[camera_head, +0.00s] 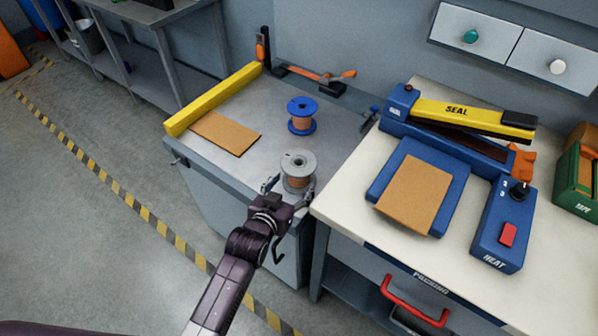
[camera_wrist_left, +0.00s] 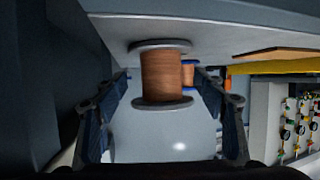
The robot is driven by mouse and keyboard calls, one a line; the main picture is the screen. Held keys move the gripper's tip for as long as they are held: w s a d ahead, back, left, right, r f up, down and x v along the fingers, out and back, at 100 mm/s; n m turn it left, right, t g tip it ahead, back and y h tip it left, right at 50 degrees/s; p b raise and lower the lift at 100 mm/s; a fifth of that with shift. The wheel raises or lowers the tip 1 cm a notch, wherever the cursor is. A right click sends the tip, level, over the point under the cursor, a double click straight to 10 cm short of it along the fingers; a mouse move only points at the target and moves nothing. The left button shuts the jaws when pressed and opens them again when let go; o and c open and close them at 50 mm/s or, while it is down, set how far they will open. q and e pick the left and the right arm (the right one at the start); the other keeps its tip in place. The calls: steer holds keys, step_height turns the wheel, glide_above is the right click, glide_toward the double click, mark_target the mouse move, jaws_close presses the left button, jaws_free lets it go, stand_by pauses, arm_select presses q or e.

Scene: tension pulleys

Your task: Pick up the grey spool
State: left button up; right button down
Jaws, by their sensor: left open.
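The grey spool (camera_head: 298,171) has grey flanges and copper-coloured winding. It stands upright near the front right corner of the grey metal table (camera_head: 262,163). In the left wrist view the grey spool (camera_wrist_left: 165,76) appears between the fingers and ahead of them. My left gripper (camera_head: 288,190) comes from the front and is open, with its fingers on either side of the spool's near side. In the left wrist view the gripper (camera_wrist_left: 165,105) shows both fingers spread wide, with gaps beside the spool. My right gripper is not in view.
A blue spool (camera_head: 301,116) stands behind the grey one. A brown sheet (camera_head: 226,132) lies beside a yellow bar (camera_head: 213,99) on the left. To the right is a cream bench (camera_head: 345,206) with a blue heat sealer (camera_head: 502,226) and a blue tray (camera_head: 449,199).

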arm_select(q)
steer(key=shift+r+x, duration=0.15)
steer(key=shift+x, duration=1.3)
steer(key=shift+r+x, duration=0.15)
steer(key=shift+x, duration=1.3)
steer(key=shift+c, duration=0.2)
jaws_close()
steer(key=shift+w+r, duration=0.15)
steer(key=shift+r, duration=0.05)
